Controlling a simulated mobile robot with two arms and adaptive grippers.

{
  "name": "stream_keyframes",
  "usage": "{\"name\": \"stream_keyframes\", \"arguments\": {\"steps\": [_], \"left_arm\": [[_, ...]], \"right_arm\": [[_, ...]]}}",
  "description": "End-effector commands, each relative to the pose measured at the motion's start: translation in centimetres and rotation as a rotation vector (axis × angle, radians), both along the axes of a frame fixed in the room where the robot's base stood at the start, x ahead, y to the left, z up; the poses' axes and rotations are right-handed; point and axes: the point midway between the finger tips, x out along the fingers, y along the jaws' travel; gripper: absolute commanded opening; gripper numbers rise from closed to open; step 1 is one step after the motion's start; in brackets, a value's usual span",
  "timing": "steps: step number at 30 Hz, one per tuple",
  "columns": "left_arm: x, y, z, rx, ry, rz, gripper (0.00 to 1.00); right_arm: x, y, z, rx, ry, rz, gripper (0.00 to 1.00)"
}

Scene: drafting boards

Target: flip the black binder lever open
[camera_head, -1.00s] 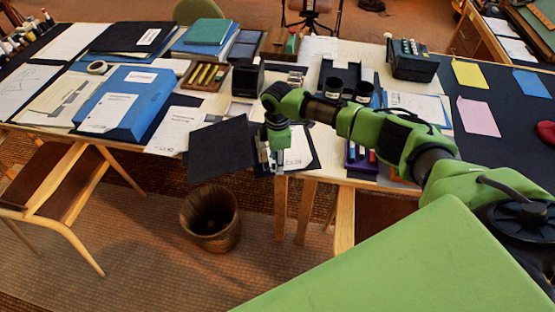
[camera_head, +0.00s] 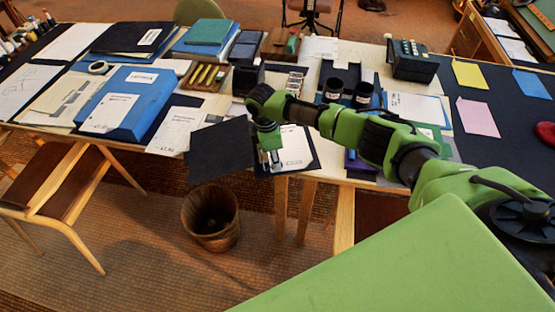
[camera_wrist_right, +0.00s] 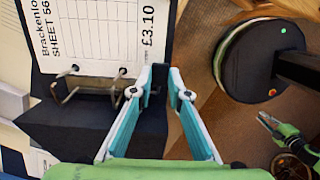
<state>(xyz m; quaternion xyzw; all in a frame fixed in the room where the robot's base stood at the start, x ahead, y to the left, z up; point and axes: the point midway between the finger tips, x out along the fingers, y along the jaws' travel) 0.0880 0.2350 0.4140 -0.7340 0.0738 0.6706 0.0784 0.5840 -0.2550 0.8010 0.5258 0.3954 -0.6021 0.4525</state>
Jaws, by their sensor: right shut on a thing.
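The black binder (camera_head: 317,163) lies open at the table's front edge, its cover (camera_head: 222,150) spread left past the edge. A printed white sheet (camera_head: 297,148) lies inside. My right gripper (camera_head: 270,160) is low over the sheet's left side. In the right wrist view, the metal clip mechanism (camera_wrist_right: 92,85) sits at the sheet's edge. The right fingertips (camera_wrist_right: 161,88) are beside its end, around a narrow dark piece that looks like the lever; its outline is hard to see. A green gripper-like part (camera_wrist_right: 270,124), apparently my left gripper, is small at the far right.
A blue binder (camera_head: 130,103) lies left on the table. A box of yellow pieces (camera_head: 205,76) and two black cups (camera_head: 348,91) stand behind. A wastebasket (camera_head: 210,218) stands on the floor below the open cover. A chair (camera_head: 50,185) is at front left.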

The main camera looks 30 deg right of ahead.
Motion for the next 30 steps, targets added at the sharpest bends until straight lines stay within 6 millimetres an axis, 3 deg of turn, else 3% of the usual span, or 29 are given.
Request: {"name": "stream_keyframes", "arguments": {"steps": [5,15,22,30], "left_arm": [[0.1,0.0,-0.1,0.001,-0.002,0.000,0.19],[0.2,0.1,-2.9,0.000,-0.003,0.000,0.19],[0.2,0.1,-4.3,0.000,-0.003,0.000,0.19],[0.2,0.1,-4.7,0.000,-0.003,0.000,0.19]], "right_arm": [[0.2,1.0,0.4,-0.128,0.037,0.002,0.00],[0.7,2.3,0.5,-0.350,0.099,0.001,0.00],[0.8,2.6,0.8,-0.436,0.125,0.000,0.00],[0.8,2.7,1.1,-0.467,0.134,0.000,0.00]]}}
